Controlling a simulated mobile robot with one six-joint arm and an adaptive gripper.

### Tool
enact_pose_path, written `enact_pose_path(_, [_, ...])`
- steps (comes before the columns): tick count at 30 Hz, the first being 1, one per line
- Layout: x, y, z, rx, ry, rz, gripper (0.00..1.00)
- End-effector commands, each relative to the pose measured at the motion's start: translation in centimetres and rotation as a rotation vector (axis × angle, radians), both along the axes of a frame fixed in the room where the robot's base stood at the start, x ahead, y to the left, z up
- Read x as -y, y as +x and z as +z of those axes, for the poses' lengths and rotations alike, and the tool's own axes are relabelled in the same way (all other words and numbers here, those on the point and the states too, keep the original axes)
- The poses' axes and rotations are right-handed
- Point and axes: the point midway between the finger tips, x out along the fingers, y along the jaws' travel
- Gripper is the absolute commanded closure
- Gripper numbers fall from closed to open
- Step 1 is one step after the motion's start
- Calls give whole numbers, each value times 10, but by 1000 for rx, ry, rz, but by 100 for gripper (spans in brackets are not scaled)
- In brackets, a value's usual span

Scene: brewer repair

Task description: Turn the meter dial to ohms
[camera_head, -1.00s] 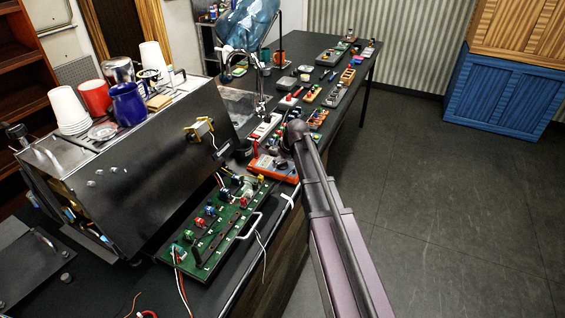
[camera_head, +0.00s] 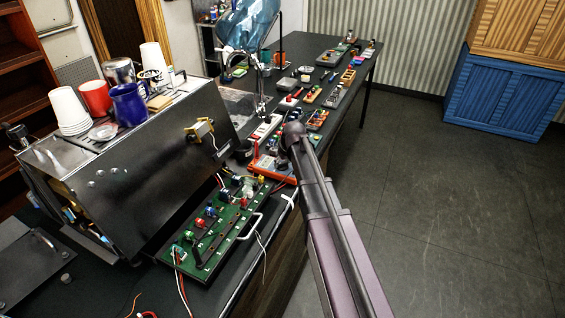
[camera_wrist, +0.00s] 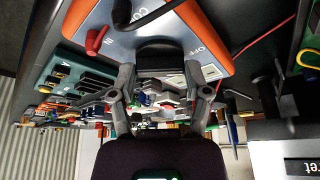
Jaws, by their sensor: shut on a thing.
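The meter (camera_head: 273,173) is an orange-edged unit on the bench, right of the brewer in the head view, partly covered by my arm's end. In the wrist view the meter (camera_wrist: 200,28) shows a grey face with "OFF" lettering right of the dial and part of "COM" above it. A red plug and a black plug with leads sit in its face. The dark dial (camera_wrist: 160,54) is between the fingertips of my gripper (camera_wrist: 160,73), which is shut on it. The dial's pointer mark and an ohms label cannot be made out.
A green circuit board (camera_head: 215,228) with coloured parts and a handle lies in front of the meter. The steel brewer (camera_head: 150,165) stands left, with cups on top. Several small tools and parts fill the bench behind. The floor (camera_head: 440,200) to the right is clear.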

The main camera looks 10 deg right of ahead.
Motion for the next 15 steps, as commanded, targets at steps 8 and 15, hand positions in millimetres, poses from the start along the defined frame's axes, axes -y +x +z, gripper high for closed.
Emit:
enact_pose_path(8, [-2,-2,0,-2,-2,-216,85])
enact_pose_path(15, [-4,-1,0,-2,-3,-428,85])
